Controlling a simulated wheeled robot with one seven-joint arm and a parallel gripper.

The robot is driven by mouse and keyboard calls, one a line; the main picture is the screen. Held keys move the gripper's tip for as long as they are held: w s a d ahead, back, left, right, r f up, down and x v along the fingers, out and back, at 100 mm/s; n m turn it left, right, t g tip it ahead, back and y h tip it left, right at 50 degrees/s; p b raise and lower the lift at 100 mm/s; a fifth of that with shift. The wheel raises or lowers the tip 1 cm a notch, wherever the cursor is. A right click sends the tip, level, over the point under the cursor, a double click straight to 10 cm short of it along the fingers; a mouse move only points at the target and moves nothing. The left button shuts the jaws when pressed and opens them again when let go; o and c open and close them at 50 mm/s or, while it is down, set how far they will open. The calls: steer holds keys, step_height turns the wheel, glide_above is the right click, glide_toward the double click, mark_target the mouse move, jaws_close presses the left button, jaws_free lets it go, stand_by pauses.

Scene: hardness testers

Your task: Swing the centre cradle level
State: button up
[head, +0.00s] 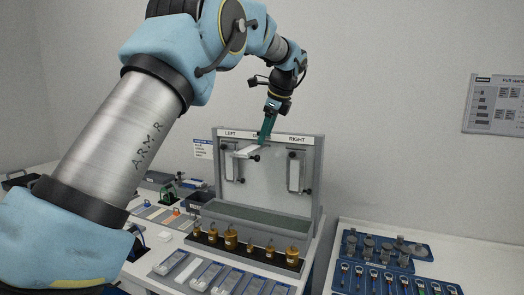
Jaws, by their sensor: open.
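An upright grey panel (274,184) carries the labels LEFT and RIGHT, with the middle label mostly hidden by my gripper. The centre cradle (243,153) is a pale plate with a dark knob, standing out from the panel at a near-flat angle; I cannot tell if it is fully level. The left cradle (232,168) and the right cradle (296,173) hang upright against the panel. My gripper (262,142), with teal fingers, is open and points down at the centre cradle's far end. Whether the fingers touch it is too small to tell.
A row of brass weights (231,238) stands on a dark strip before the panel. Grey lidded trays (205,275) lie in front of them. A blue tray of tools (390,270) is on the right-hand table. Small items crowd the bench at left.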

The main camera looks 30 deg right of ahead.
steer(key=shift+v, duration=1.35)
steer(key=w+a+f+n+g+b, duration=0.1)
steer(key=a+f+n, duration=0.3)
steer(key=a, duration=0.5)
steer(key=w+a+f+n+g, duration=0.1)
steer(key=a+f+n, duration=0.3)
steer(key=a, duration=0.4)
steer(key=a+f+n+b, duration=0.1)
steer(key=a+f+n, duration=0.35)
steer(key=a, duration=0.45)
steer(key=s+a+f+n, duration=0.4)
steer(key=s+a, duration=0.2)
steer(key=a, duration=0.1)
steer(key=s+a+f+n+g, duration=0.1)
steer(key=s+a+f+n, duration=0.3)
steer(key=s+a+n, duration=0.1)
steer(key=s+a+f+n+h, duration=0.1)
steer(key=s+a+f+n, duration=0.3)
steer(key=a, duration=0.4)
steer(key=s+n, duration=0.1)
steer(key=s, duration=0.1)
steer(key=shift+s+a+g, duration=0.3)
steer(key=shift+s+a, duration=0.1)
